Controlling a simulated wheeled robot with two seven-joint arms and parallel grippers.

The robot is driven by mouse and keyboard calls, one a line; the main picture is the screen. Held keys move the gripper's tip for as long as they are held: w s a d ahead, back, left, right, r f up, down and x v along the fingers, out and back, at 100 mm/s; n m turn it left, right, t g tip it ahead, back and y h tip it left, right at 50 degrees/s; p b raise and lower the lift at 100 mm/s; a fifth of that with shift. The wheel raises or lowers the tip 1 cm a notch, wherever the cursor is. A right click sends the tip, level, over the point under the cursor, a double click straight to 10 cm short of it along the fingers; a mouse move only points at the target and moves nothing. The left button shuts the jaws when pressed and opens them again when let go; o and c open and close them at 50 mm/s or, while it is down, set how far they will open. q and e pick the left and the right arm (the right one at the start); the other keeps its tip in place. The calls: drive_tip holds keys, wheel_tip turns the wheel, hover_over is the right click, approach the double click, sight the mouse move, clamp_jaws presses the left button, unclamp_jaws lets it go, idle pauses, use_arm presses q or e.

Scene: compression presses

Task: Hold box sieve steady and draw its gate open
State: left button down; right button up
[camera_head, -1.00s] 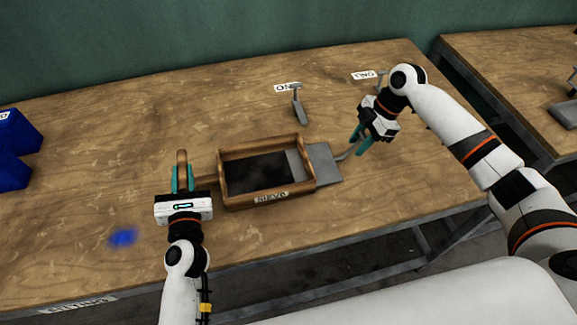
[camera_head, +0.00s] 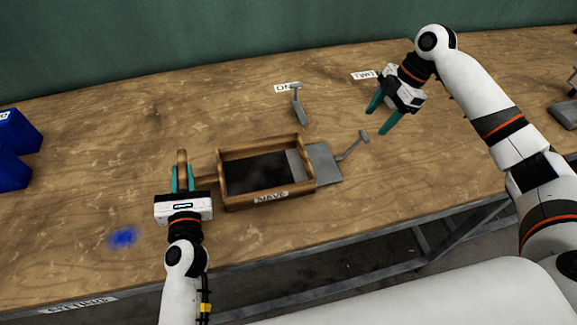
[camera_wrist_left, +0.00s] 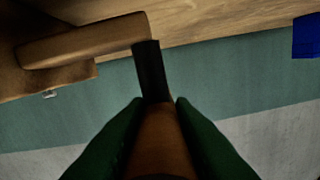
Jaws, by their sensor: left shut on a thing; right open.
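The wooden box sieve (camera_head: 222,176) stands on the table with a dark inside and a name label on its front. Its grey metal gate (camera_head: 324,163) sticks out at the right side, with a rod and small handle (camera_head: 363,136) at its end. My left gripper (camera_head: 182,180) is shut on the sieve's wooden handle (camera_head: 182,158) at the left; the left wrist view shows the wood (camera_wrist_left: 163,140) between the green fingers. My right gripper (camera_head: 379,115) is open and empty, above and right of the gate handle, apart from it.
A grey metal piece (camera_head: 299,105) stands behind the sieve by a label. Another label (camera_head: 364,75) lies further right.

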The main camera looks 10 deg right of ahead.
drive_tip(key=shift+v, duration=1.55)
use_arm(q)
drive_tip(key=c, duration=1.2)
unclamp_jaws()
drive_tip(key=shift+o, duration=0.2)
